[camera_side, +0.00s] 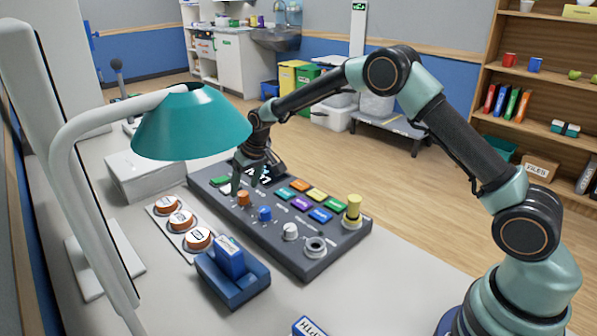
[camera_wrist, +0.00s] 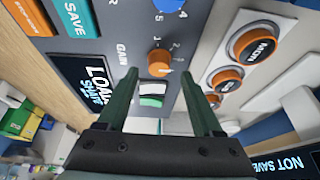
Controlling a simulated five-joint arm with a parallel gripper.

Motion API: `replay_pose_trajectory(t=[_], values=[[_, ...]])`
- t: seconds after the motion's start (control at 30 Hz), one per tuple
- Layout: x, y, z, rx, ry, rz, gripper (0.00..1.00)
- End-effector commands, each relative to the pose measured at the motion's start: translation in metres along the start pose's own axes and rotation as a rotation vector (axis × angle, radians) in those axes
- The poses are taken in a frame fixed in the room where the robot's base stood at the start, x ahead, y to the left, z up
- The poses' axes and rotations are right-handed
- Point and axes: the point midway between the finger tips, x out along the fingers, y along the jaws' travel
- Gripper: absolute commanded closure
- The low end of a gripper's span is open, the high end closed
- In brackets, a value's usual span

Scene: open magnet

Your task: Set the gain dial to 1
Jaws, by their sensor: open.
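The gain dial is an orange knob (camera_side: 243,197) on the dark control panel (camera_side: 331,262), near the panel's left end in the side view. In the wrist view the orange knob (camera_wrist: 159,62) sits beside the word GAIN, with small numbers around it. I cannot make out which number it points to. My gripper (camera_side: 254,179) is open and empty, just above that end of the panel. In the wrist view my gripper's fingers (camera_wrist: 160,77) stand apart, with the knob showing between and just beyond their tips. I see no contact with it.
A white and green rocker switch (camera_wrist: 152,95) lies near the dial. Blue (camera_side: 265,214) and white (camera_side: 290,232) knobs and several coloured buttons share the panel. Several orange round buttons (camera_side: 198,238) stand beside it. A teal lamp (camera_side: 192,125) hangs at the left.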

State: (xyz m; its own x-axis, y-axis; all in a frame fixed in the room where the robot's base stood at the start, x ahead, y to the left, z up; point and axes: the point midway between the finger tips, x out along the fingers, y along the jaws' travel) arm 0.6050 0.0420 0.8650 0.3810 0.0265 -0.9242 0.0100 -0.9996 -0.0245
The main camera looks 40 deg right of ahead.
Motion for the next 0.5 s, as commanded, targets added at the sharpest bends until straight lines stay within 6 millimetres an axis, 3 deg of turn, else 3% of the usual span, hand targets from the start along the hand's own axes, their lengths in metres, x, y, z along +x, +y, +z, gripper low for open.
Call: replay_pose_trajectory(t=[0.2,0.5], values=[[0.023,0.001,0.0,0.0,-0.001,0.001,0.33],[0.029,0.001,0.0,0.0,0.0,0.001,0.33]])
